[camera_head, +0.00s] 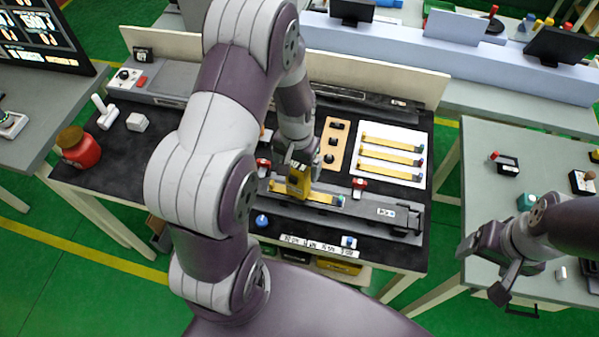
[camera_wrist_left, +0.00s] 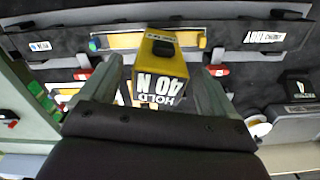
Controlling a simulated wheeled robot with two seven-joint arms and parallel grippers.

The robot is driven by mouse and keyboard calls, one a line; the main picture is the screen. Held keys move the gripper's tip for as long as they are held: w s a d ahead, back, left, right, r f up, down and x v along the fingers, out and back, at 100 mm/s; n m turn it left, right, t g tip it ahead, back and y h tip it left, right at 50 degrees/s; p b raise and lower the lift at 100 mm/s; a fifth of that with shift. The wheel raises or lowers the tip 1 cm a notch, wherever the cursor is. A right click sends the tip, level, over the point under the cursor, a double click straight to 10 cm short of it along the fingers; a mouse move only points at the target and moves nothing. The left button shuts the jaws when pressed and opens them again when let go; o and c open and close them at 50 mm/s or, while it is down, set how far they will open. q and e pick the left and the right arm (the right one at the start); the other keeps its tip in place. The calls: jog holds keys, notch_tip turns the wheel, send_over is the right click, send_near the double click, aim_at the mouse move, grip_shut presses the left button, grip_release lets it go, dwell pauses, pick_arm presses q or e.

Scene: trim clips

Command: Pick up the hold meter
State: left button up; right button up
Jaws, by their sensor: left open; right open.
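The hold meter (camera_wrist_left: 160,70) is a yellow block with a black face reading "HOLD 40 N" in the left wrist view. In the head view the hold meter (camera_head: 298,180) stands upright at the gold trim strip (camera_head: 328,198) on the grey fixture. My left gripper (camera_wrist_left: 160,85) is open, with one finger on each side of the meter; whether they touch it I cannot tell. In the head view my left gripper (camera_head: 300,160) comes down from above and partly hides the meter. My right gripper (camera_head: 492,268) is open and empty, over the right side table.
A white board (camera_head: 390,155) with several gold strips lies at the right. A wooden block (camera_head: 335,143) with black parts is beside it. Red clamps (camera_head: 358,184) flank the fixture (camera_head: 375,209). A red jar (camera_head: 78,148) stands at the left edge of the table.

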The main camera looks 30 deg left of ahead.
pick_arm(q)
jog(key=f, duration=0.1)
jog(key=f+p, duration=0.1)
jog(key=f, duration=0.2)
jog(key=shift+w+f+p, duration=0.25)
jog(key=shift+w+p, duration=0.15)
jog(key=shift+s+f, duration=0.15)
jog(key=shift+f, duration=0.05)
jog(key=shift+s, duration=0.1)
jog(key=c, duration=1.3)
jog(key=shift+r, duration=0.1)
